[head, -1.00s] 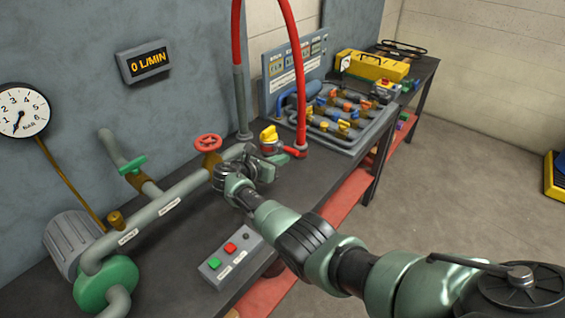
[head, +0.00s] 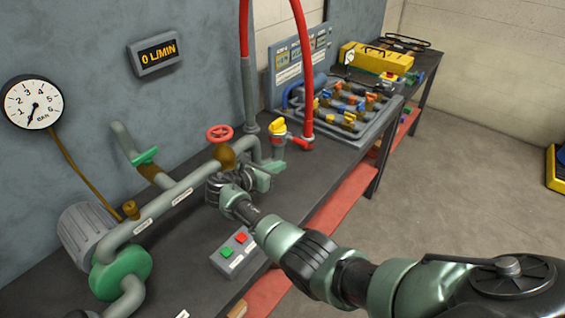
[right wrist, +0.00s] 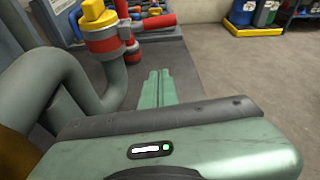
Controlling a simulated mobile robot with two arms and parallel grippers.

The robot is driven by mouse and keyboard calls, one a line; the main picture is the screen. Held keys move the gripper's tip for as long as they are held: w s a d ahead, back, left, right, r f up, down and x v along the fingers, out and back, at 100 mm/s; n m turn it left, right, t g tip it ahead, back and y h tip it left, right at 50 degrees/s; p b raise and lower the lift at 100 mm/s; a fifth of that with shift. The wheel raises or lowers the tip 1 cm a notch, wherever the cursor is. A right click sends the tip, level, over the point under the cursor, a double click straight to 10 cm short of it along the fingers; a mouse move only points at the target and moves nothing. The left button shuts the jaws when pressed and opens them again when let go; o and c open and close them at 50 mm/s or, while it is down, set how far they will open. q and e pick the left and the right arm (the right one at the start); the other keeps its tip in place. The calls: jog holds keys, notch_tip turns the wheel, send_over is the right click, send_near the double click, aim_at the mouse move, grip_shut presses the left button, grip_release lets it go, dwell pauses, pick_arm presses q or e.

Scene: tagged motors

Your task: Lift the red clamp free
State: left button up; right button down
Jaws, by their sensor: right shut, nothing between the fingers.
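A red ring-like part (right wrist: 103,36), which looks like the red clamp, sits around the pipe coupling under a yellow piece (right wrist: 95,11) at the top of the right wrist view. In the head view the yellow piece (head: 277,126) and the red beside it stand at the pipe's right end. My right gripper (head: 270,176) is just in front of and below that coupling, apart from it. Its green fingers (right wrist: 160,88) are together and empty in the right wrist view. My left gripper is not in view.
A grey pipe (head: 180,190) with a red handwheel (head: 219,133) runs beside my right gripper. A red hose (head: 302,75) rises behind the coupling. A button box (head: 234,252) sits on the dark bench (head: 325,165). Bench top right of my gripper is clear.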

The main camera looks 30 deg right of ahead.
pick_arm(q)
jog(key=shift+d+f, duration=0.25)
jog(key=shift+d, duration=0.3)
pick_arm(e)
jog(key=v, duration=0.4)
jog(key=shift+a+r, duration=0.1)
jog(key=shift+a, duration=0.25)
jog(key=shift+a, duration=0.1)
